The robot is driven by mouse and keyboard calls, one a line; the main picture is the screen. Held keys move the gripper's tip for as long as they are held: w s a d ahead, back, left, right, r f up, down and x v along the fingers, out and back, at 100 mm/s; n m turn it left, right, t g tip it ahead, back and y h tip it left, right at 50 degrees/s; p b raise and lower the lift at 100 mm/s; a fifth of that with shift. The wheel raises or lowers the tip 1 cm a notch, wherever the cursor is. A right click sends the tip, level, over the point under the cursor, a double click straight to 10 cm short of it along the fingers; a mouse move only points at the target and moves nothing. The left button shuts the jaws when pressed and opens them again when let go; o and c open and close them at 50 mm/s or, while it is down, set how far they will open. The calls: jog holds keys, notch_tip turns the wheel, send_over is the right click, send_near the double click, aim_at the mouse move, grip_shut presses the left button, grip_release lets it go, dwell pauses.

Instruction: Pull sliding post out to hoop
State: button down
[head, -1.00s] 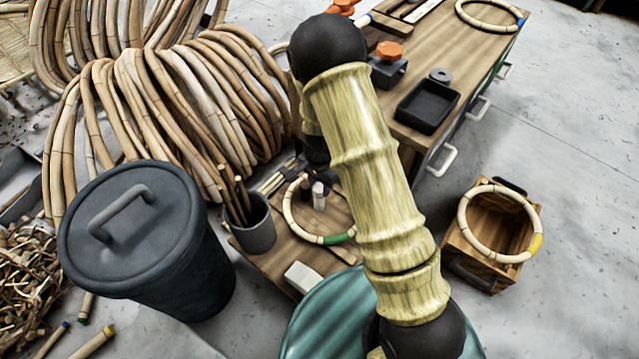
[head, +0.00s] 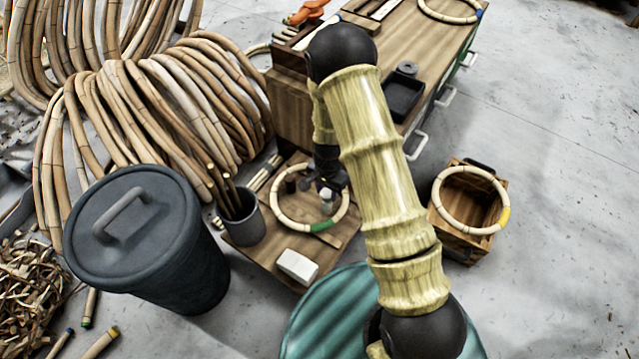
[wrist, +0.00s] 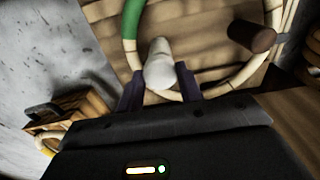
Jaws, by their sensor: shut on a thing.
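A cane hoop (head: 277,213) with a green band lies on a low wooden board. A pale sliding post (head: 327,204) stands inside it, near the hoop's right side. The wrist view shows the post (wrist: 158,66) close to the inner edge of the hoop (wrist: 131,55); I cannot tell whether they touch. My gripper (wrist: 160,88) is shut on the post, one dark finger on each side. In the head view my gripper (head: 327,180) is partly hidden by my arm. A dark brown post (wrist: 252,37) stands inside the hoop, apart from the pale one.
A grey cup of sticks (head: 245,222) and a white block (head: 297,266) are beside the hoop on the low board (head: 262,262). A workbench (head: 290,112) rises behind. A lidded bin (head: 140,250) stands left, and a wooden crate with another hoop (head: 452,240) right.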

jog(key=shift+s+d+p, duration=0.4)
jog(key=shift+s+d, duration=0.7)
jog(key=shift+d, duration=0.3)
jog(key=c, duration=1)
grip_release()
jog(key=shift+s+d, duration=0.1)
jog(key=shift+o, duration=0.4)
notch_tip(320, 180, up, 18)
jog(key=p, duration=0.9)
jog(key=shift+f, duration=0.25)
